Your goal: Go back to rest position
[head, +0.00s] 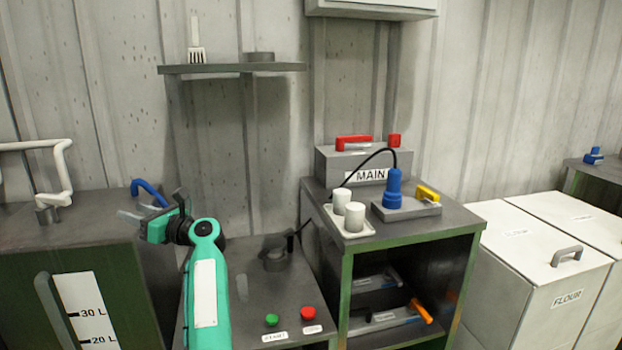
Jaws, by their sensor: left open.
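My left arm rises from the bottom of the head view, teal with a white panel. My left gripper (148,214) is at its upper end, turned to the left, open, with nothing seen between its fingers. It is in front of the gap between the green tank and the low table, near a blue curved handle (149,192). I cannot tell whether it touches the handle. My right gripper is not in view.
A green tank (90,270) with a litre scale stands left. A low table (262,305) bears green (271,320) and red (308,313) buttons. A cabinet (440,222) bears a MAIN box (335,163) and a blue-handled device (393,190). White flour bins (545,275) stand right.

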